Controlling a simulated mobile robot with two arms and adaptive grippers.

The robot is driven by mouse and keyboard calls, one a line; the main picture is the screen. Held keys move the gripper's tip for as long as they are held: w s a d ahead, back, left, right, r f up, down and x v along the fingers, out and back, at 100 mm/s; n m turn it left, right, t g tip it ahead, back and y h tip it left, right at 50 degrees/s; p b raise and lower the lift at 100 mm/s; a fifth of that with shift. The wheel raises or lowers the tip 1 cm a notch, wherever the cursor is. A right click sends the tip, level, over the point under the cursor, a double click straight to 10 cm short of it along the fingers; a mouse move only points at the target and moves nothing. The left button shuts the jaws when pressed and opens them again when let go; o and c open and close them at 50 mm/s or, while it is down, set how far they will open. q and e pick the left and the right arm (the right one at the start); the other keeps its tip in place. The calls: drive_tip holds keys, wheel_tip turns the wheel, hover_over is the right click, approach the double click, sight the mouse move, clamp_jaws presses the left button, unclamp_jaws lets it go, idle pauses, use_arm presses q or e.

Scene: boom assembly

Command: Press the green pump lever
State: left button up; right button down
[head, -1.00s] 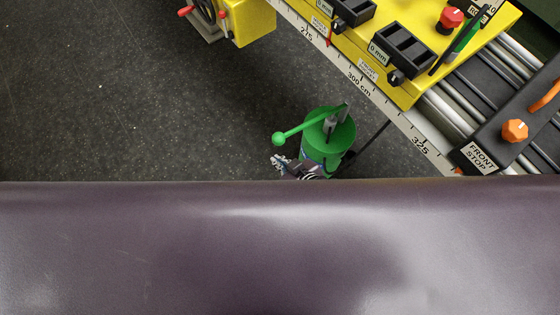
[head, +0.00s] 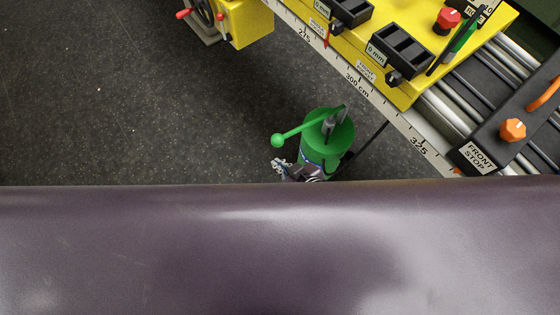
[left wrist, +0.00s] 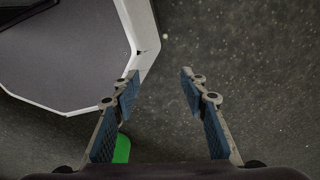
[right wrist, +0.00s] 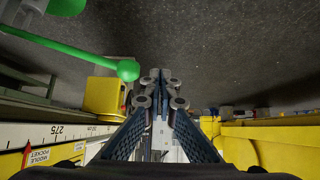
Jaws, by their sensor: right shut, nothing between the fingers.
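The green pump (head: 330,160) stands on the dark floor beside the machine in the head view. Its green lever (head: 300,130) reaches out to the left and ends in a round knob (head: 277,141). My right gripper (head: 278,165) is just below the knob in the picture, in front of the pump body, and partly hidden. In the right wrist view my right gripper (right wrist: 160,76) is shut and empty, with the lever knob (right wrist: 128,70) left of its fingertips; contact cannot be told. My left gripper (left wrist: 160,82) is open and empty in the left wrist view, above the floor.
The yellow machine panel (head: 410,90) and its ruled edge (head: 395,115) run along the upper right. A large purple surface hides the lower part of the head view. A white-edged grey panel (left wrist: 75,60) lies left of my left gripper. The floor left of the pump is clear.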

use_arm(q)
drive_tip(key=w+d+f+b, duration=0.1)
drive_tip(key=w+f+b, duration=0.2)
drive_tip(key=w+b, duration=0.3)
drive_tip(key=w+d+f+t+b, duration=0.1)
drive_tip(key=w+f+b, duration=0.2)
drive_tip(key=w+b, duration=0.3)
drive_tip(key=w+d+f+b, duration=0.1)
drive_tip(key=w+f+b, duration=0.2)
drive_tip(key=b, duration=1.1)
drive_tip(key=w, duration=0.3)
use_arm(e)
drive_tip(key=d+f+m+t+y, duration=0.2)
drive_tip(key=d+m+t+y, duration=0.2)
drive_tip(key=d+m+t, duration=0.3)
drive_tip(key=d+t, duration=0.2)
drive_tip(key=d, duration=0.1)
drive_tip(key=shift+s+d+t+y, duration=0.3)
drive_tip(key=shift+s, duration=0.1)
use_arm(q)
drive_tip(key=shift+d, duration=0.1)
